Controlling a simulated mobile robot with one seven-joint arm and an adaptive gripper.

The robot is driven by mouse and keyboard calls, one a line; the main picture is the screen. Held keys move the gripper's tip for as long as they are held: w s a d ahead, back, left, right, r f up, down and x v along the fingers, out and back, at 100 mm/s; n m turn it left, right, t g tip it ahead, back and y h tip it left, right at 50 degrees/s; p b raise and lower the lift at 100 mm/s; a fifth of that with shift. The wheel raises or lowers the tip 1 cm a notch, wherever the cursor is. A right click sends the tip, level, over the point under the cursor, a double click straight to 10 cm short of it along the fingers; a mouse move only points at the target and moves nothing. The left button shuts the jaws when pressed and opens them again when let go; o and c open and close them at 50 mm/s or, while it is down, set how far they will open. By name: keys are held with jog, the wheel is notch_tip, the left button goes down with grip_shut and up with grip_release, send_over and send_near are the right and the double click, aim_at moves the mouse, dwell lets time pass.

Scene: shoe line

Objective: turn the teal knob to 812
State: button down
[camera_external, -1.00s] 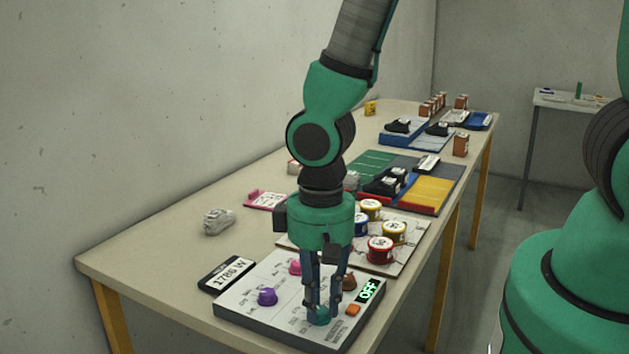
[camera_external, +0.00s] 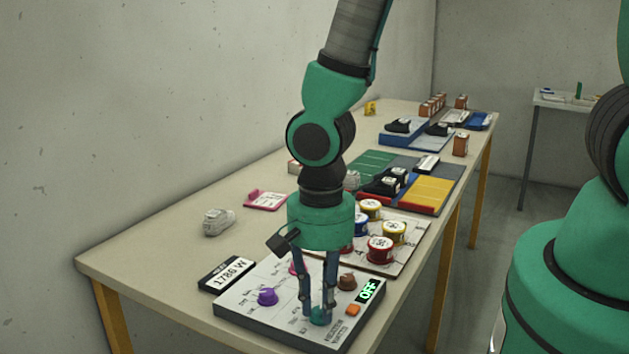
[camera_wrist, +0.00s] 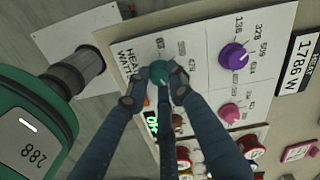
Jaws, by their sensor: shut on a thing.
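The teal knob (camera_external: 319,316) sits at the near corner of the white control panel (camera_external: 243,303). It also shows in the wrist view (camera_wrist: 159,72). My gripper (camera_external: 316,312) points down, with its fingers shut around the knob. In the wrist view the fingertips (camera_wrist: 156,90) press on both sides of it. Small number labels are printed around the knob, but I cannot read its pointer setting or a label 812. A display on the panel (camera_external: 368,290) reads OFF in green.
The panel also carries a purple knob (camera_external: 267,297), a brown knob (camera_external: 347,281), a partly hidden pink knob (camera_wrist: 229,113) and an orange button (camera_external: 352,309). A sign reading 1786 W (camera_external: 227,273) lies beside it. Labelled tins (camera_external: 380,249) stand behind. The table's left part is mostly clear.

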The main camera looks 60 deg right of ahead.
aim_at(320, 309)
jog(key=shift+m, duration=0.6)
jog(key=c, duration=1.5)
grip_release()
jog(key=shift+r, duration=6)
